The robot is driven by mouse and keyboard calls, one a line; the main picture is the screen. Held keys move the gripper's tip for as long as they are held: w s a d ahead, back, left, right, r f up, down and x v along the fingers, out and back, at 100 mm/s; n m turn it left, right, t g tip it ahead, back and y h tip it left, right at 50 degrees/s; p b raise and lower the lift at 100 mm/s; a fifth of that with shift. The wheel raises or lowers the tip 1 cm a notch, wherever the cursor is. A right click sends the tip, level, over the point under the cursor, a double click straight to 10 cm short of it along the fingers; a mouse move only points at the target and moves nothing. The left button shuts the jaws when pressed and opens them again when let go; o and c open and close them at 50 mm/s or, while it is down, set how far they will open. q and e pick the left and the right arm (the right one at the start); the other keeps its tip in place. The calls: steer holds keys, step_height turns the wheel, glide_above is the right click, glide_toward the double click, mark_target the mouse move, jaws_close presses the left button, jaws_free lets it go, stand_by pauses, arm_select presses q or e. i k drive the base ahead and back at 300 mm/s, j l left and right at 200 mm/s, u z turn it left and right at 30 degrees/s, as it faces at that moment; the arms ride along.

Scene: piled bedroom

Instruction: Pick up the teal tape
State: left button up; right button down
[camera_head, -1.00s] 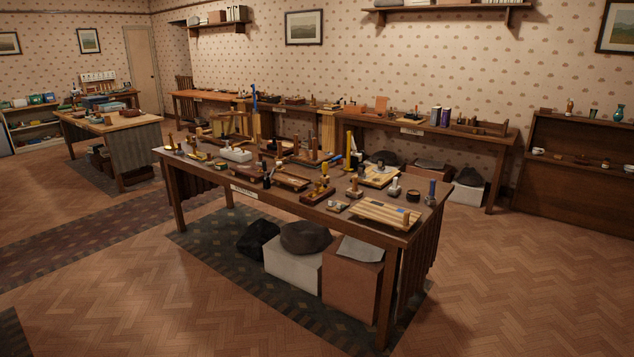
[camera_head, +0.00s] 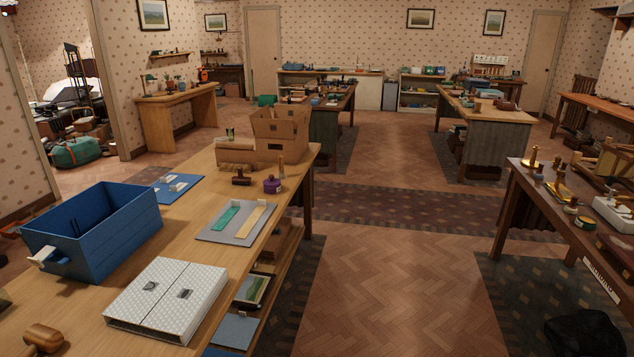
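A flat teal strip (camera_head: 225,218) lies on a grey board (camera_head: 207,236) on the near wooden table, beside a cream strip (camera_head: 252,217). It is the teal item I see most clearly, but I cannot tell whether it is the tape. A small round green and yellow item (camera_head: 585,223) sits on the dark table at the right, too small to identify. Neither of my grippers is in view.
The near table (camera_head: 285,207) also holds a blue bin (camera_head: 95,235), a white patterned binder (camera_head: 168,297), a cardboard box (camera_head: 280,135) and a purple round item (camera_head: 272,185). The herringbone floor (camera_head: 400,280) between the near table and the right table (camera_head: 530,185) is clear.

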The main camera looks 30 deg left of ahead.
mark_target(220, 225)
steer(key=i+u, duration=0.2)
steer(key=i, duration=0.4)
steer(key=i+u, duration=0.25)
steer(key=i, duration=0.35)
steer(key=i+l+u, duration=0.2)
steer(key=i, duration=0.45)
steer(key=j, duration=0.1)
